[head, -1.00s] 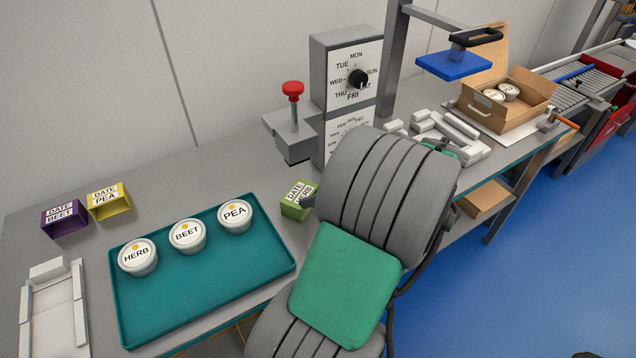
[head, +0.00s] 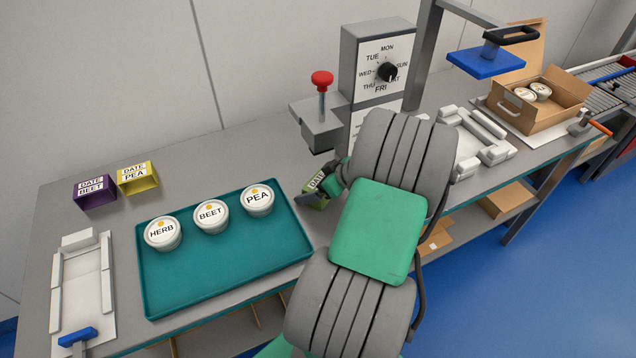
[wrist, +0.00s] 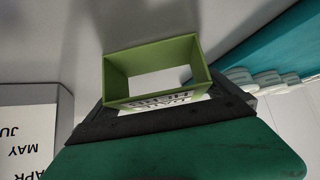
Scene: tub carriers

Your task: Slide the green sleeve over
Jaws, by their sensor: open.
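The green sleeve (head: 314,184) is a hollow, open-ended box labelled DATE HERB. It lies on the bench just right of the teal tray. The wrist view shows its rim and opening (wrist: 190,47) close up, with the label side nearest my gripper. My gripper (head: 327,190) is down at the sleeve and hides part of it in the head view. In the wrist view my open gripper (wrist: 178,103) has a dark finger towards each side of the sleeve; whether they touch it I cannot tell. The HERB tub (head: 163,233) stands at the left in the tray.
The teal tray (head: 225,264) also holds the BEET tub (head: 211,216) and PEA tub (head: 257,200). A purple sleeve (head: 95,193) and yellow sleeve (head: 138,178) lie behind it. A red-knobbed press (head: 322,128) and day-dial box (head: 378,70) stand behind my gripper. A white fixture (head: 84,285) is at left.

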